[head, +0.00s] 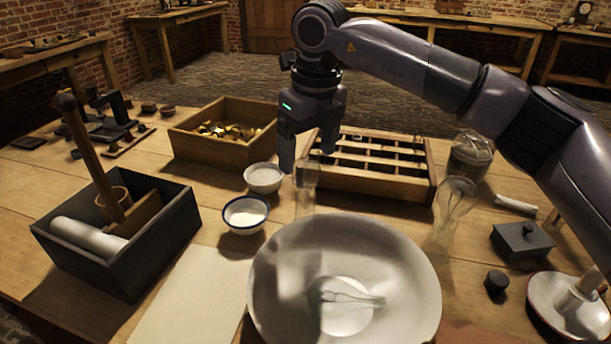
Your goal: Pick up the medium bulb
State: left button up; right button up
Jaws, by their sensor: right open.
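Clear glass pieces stand out faintly, and I cannot tell for sure which is the medium bulb. A rounded glass bulb (457,196) with a narrow lower part stands right of the large white bowl (268,270). A slim glass piece (305,190) stands upright behind the bowl. Another small, long glass piece (350,298) lies in the bowl. My right gripper (307,160) points down just above the slim glass piece, at the left end of the slotted rack. Its jaws are open with nothing visibly held. Whether a finger touches the glass is unclear. My left gripper is not in view.
A slotted wooden rack (372,184) and a box of brass pieces (212,151) stand behind. Two small bowls (263,178) (246,215) sit left of the gripper. A dark crate (165,245) stands at left, a lidded black box (522,243) at right. A pale sheet (190,300) lies flat in front.

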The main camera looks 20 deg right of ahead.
aim_at(305, 160)
jog(key=f, duration=0.4)
jog(key=shift+w+a, duration=0.2)
jog(key=shift+w, duration=0.2)
jog(key=c, duration=1.2)
jog(key=shift+r, duration=0.15)
jog(key=shift+c, duration=0.2)
